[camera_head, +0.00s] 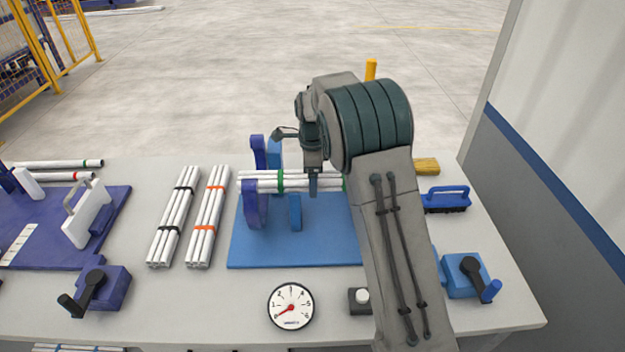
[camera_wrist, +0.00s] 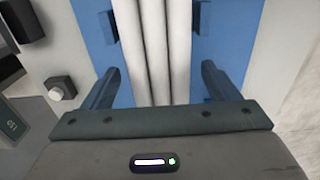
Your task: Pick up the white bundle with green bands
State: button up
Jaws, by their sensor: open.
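The white bundle with green bands (camera_head: 262,184) rests across blue upright supports above a blue base plate (camera_head: 290,250) in the head view. A green band shows near its left part, and my arm hides its right part. My gripper (camera_head: 313,190) is at the middle of the bundle, pointing down. In the wrist view, white pipes (camera_wrist: 158,50) run between the two fingers of my open gripper (camera_wrist: 158,90). The fingers stand apart from the pipes, one on each side. No band shows in the wrist view.
A bundle with black bands (camera_head: 175,217) and one with orange bands (camera_head: 208,217) lie on the table to the left. A dial gauge (camera_head: 291,306) lies in front.

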jog(key=c, duration=1.3)
jog(key=shift+r, duration=0.1)
